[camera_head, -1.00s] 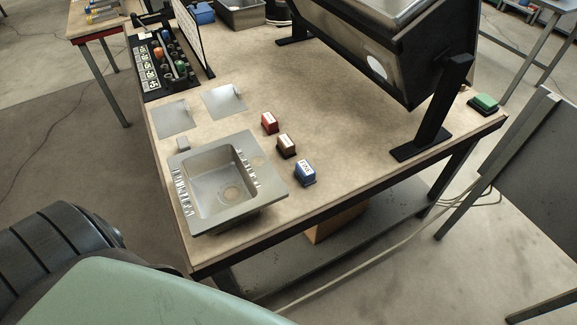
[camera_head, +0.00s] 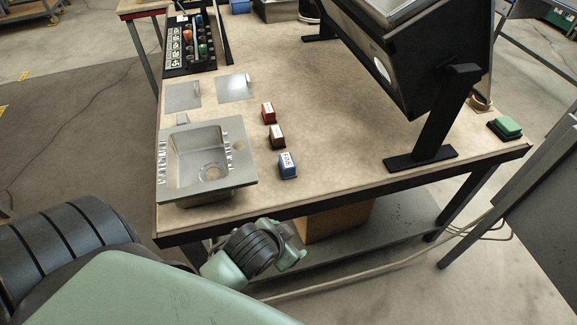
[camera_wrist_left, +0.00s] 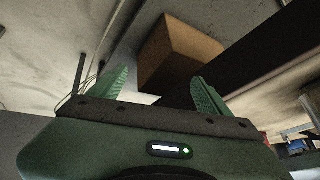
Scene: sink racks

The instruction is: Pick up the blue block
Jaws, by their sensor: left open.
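The blue block (camera_head: 287,165) has a white label and sits upright on the table near its front edge, right of the metal sink. It is the nearest of three blocks in a row. My left arm comes in low in the head view, with its wrist end in front of and below the table edge, apart from the block. In the left wrist view my left gripper (camera_wrist_left: 160,78) has its two green fingers spread, with nothing between them. The blue block does not show in that view. My right gripper is not in view.
A red block (camera_head: 268,113) and a brown block (camera_head: 277,136) stand behind the blue one. The sink (camera_head: 207,164) is to the left. A large tilted machine (camera_head: 415,60) stands at right on black feet. A cardboard box (camera_wrist_left: 180,52) lies under the table.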

